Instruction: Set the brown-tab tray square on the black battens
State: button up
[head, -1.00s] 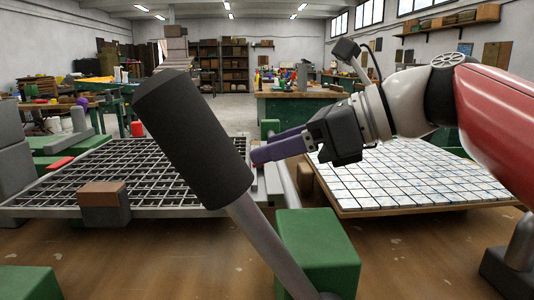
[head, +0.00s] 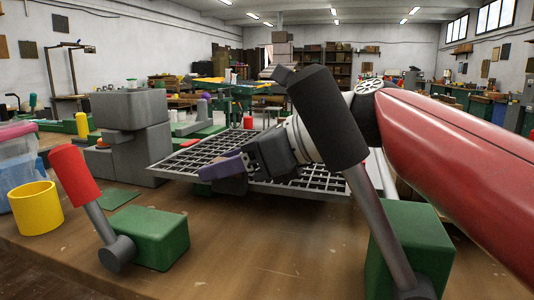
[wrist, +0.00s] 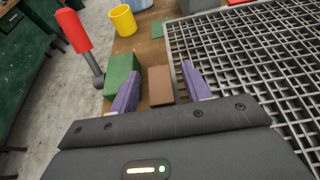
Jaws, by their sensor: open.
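The brown-tab tray is a grey metal grid (head: 300,187); it fills the right of the wrist view (wrist: 270,60). Its brown tab (wrist: 160,84) sticks out from the tray's edge. My gripper (head: 205,170) is at the tray's near edge in the head view, with its purple fingers apart. In the wrist view my gripper (wrist: 160,70) has one finger on each side of the brown tab, with gaps visible. In the head view my gripper mostly hides the tab. I cannot make out the black battens.
A black-handled lever (head: 327,115) on a green block (head: 420,245) stands in front of my arm. A red-handled lever (head: 75,175), a green block (head: 160,238) and a yellow cup (head: 36,208) are at left. A grey block stack (head: 135,135) stands behind.

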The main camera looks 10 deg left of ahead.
jog(key=shift+c, duration=0.2)
grip_shut()
jog(key=shift+r, duration=0.2)
notch_tip(320, 180, up, 10)
jog(key=p, duration=0.3)
jog(key=shift+f, duration=0.1)
notch_tip(320, 180, down, 10)
jog(key=b, duration=0.3)
dwell(0.4)
